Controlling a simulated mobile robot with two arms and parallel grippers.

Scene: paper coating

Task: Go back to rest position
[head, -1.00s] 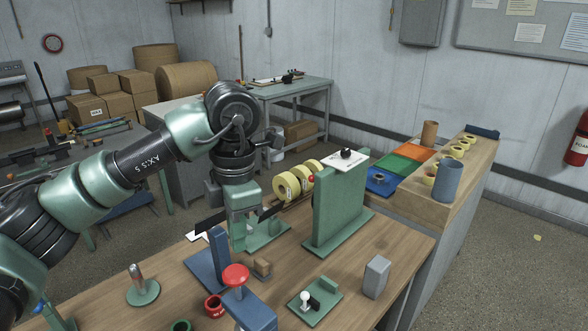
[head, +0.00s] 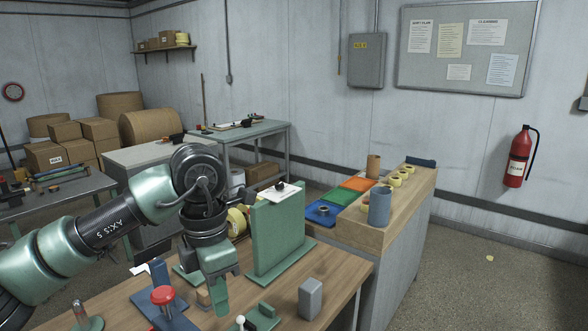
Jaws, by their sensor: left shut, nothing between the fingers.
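My left arm comes in from the left in the head view. Its left gripper (head: 221,306) points down over the wooden workbench (head: 345,278), with its fingers together and nothing seen between them. A red knob (head: 163,295) on a blue stand is left of the gripper. My right gripper is not in view.
A grey block (head: 310,298) and a green base with a white ball knob (head: 240,321) stand near the gripper. Yellow tape rolls (head: 237,221) are partly hidden behind my arm.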

